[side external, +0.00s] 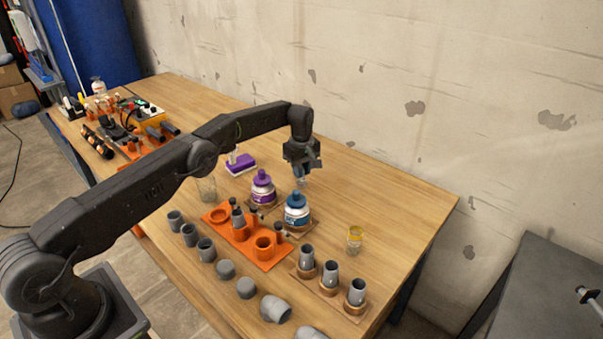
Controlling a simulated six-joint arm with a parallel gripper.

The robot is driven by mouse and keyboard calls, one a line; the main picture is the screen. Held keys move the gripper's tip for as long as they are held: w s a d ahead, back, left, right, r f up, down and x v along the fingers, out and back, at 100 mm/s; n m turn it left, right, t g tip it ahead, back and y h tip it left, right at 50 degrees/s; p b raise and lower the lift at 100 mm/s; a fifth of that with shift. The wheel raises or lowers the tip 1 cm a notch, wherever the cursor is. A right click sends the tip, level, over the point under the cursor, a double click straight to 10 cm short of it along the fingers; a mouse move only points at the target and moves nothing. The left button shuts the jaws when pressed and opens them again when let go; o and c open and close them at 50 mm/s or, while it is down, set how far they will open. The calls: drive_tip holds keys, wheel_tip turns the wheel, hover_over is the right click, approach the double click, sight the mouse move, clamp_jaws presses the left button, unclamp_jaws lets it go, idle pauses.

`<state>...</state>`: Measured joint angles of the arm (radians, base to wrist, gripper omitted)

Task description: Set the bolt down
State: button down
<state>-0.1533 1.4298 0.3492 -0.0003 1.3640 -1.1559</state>
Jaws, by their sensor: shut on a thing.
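My gripper (301,176) points down above the wooden table, just behind the blue-capped bottle (297,210). It is shut on a small grey piece at its fingertips, which I take to be the bolt. The piece is too small to make out its shape, and the fingers partly hide it. From this angle I cannot tell whether it touches the table or hangs just above it.
A purple-capped bottle (262,188) stands left of the blue-capped one. An orange fixture (269,261) holds grey fittings. Several grey pipe pieces line the front edge. A yellow-topped jar (354,240) stands right. The table (400,205) is clear at the back right.

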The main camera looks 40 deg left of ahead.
drive_tip(key=shift+f, duration=0.7)
drive_tip(key=shift+f, duration=0.1)
drive_tip(key=c, duration=1)
unclamp_jaws()
drive_tip(key=shift+f, duration=0.1)
drive_tip(key=shift+c, duration=0.2)
wheel_tip(320, 180, up, 8)
